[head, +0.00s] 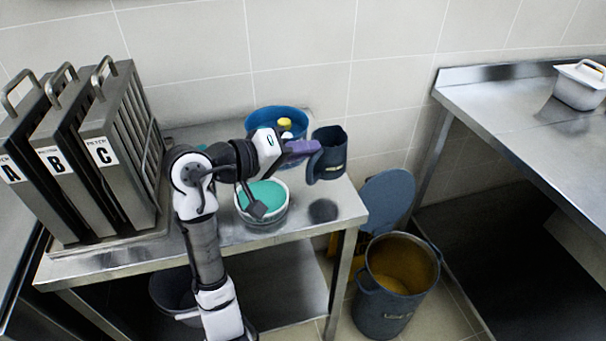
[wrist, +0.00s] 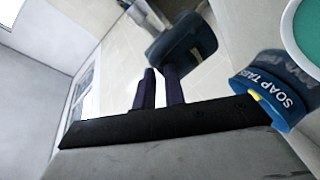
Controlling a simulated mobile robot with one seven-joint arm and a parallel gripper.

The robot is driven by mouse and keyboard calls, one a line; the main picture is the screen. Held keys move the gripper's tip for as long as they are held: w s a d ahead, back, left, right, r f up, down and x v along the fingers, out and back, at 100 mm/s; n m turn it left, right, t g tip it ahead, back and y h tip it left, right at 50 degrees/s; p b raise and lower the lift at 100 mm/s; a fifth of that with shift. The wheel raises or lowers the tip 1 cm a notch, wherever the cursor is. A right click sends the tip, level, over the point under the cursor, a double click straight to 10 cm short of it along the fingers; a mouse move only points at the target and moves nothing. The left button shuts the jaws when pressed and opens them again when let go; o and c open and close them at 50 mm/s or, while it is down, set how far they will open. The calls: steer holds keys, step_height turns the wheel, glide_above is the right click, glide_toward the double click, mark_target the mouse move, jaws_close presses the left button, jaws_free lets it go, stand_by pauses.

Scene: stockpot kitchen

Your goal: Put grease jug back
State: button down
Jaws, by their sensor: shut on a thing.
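The grease jug (head: 328,158) is dark blue-grey, upright and open at the top. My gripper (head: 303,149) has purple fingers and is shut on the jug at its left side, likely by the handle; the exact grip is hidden. The jug hangs above the right end of the steel table (head: 345,204), with a dark shadow on the tabletop below it. In the wrist view the jug (wrist: 188,40) is just beyond my fingertips (wrist: 158,86).
A blue tub (head: 262,118), labelled SOAP TABS in the wrist view (wrist: 277,92), stands at the back. A green-filled white bucket (head: 264,203) sits nearer. Filters A, B, C (head: 115,160) stand left. An open stockpot (head: 393,305) stands on the floor, its lid (head: 388,196) behind it.

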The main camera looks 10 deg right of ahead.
mark_target(315, 173)
steer(key=shift+f, duration=3.2)
steer(key=shift+f, duration=0.15)
steer(key=c, duration=1.5)
jaws_free()
steer(key=shift+a+r, duration=0.2)
steer(key=shift+a, duration=0.05)
steer(key=b+v, duration=0.2)
steer(key=v, duration=0.9)
steer(key=shift+s+a, duration=0.15)
steer(key=shift+a, duration=0.1)
